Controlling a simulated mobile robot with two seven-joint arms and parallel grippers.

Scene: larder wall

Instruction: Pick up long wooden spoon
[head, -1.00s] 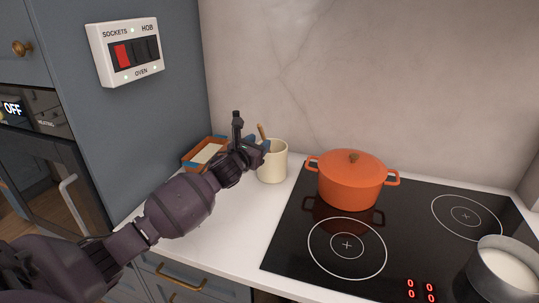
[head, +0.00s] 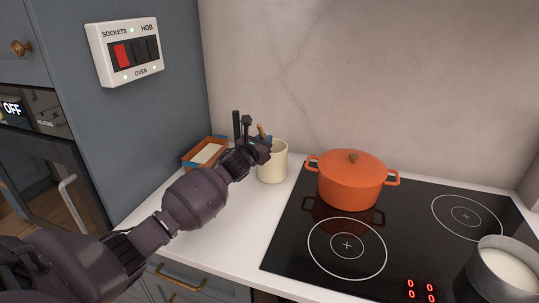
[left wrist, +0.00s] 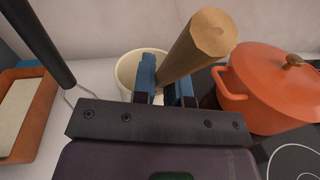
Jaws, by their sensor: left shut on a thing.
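The long wooden spoon shows as a thick pale-brown handle (left wrist: 198,45) in the left wrist view, rising at a tilt from the cream pot (left wrist: 128,66). In the head view its handle tip (head: 261,130) shows just above the cream pot (head: 273,162). My left gripper (left wrist: 165,88) has its blue fingers on either side of the handle and is shut on it, at the pot's rim. The spoon's lower end is hidden in the pot and behind the gripper. My right gripper is not in view.
A black handle with a thin metal end (left wrist: 40,42) stands left of the gripper. A terracotta dish (head: 205,153) sits behind my arm by the cabinet. An orange lidded casserole (head: 350,182) stands on the hob to the right. A saucepan (head: 505,270) is at front right.

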